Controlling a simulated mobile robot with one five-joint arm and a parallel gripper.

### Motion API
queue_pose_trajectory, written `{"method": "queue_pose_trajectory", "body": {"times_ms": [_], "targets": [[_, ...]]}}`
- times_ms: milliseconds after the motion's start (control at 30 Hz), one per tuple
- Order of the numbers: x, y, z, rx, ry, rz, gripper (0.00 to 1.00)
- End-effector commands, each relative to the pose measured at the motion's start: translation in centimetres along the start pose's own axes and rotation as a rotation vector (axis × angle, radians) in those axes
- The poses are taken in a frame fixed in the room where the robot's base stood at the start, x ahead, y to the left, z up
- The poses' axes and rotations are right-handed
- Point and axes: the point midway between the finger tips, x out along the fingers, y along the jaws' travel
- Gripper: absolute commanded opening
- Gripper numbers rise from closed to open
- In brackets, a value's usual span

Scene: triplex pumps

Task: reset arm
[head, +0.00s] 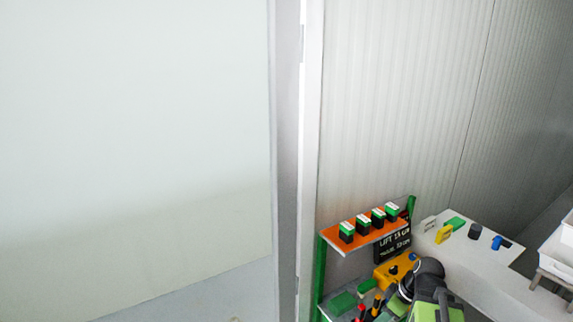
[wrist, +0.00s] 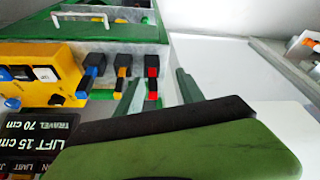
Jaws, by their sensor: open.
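My gripper (wrist: 160,88) is open in the wrist view, its two green fingers apart with no object held between them. Its green and black body fills the bottom of that view. In the head view my arm, with a dark round joint and a green part, shows at the lower right in front of a green-framed rack. Its fingers are hard to make out there. In the wrist view, blue, orange and red-topped parts (wrist: 152,72) stand in a row beyond the fingers. I cannot tell whether a finger touches any of them.
A yellow control box (wrist: 40,75) and a black sign (wrist: 40,140) reading "LIFT 15 cm" lie left of my gripper. The rack's orange shelf (head: 366,236) holds several black-green blocks. A white table (head: 485,268) with small items stands right. A large pale panel (head: 135,150) fills the left.

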Motion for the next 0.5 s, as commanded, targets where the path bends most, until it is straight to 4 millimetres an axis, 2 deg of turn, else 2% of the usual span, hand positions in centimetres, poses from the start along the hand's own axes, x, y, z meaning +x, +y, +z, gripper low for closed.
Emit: {"method": "queue_pose_trajectory", "body": {"times_ms": [33, 100, 200, 300, 400, 500], "targets": [[2.9, -1.4, -1.2, -0.021, -0.019, -0.015, 0.45], [5.5, -3.5, -3.0, -0.019, -0.053, -0.032, 0.45], [8.9, -6.7, -5.1, 0.03, -0.118, -0.044, 0.45], [11.6, -9.5, -6.4, 0.148, -0.194, -0.026, 0.45], [12.1, -10.5, -6.3, 0.321, -0.256, 0.019, 0.45], [11.3, -10.1, -5.3, 0.518, -0.298, 0.074, 0.45]]}}
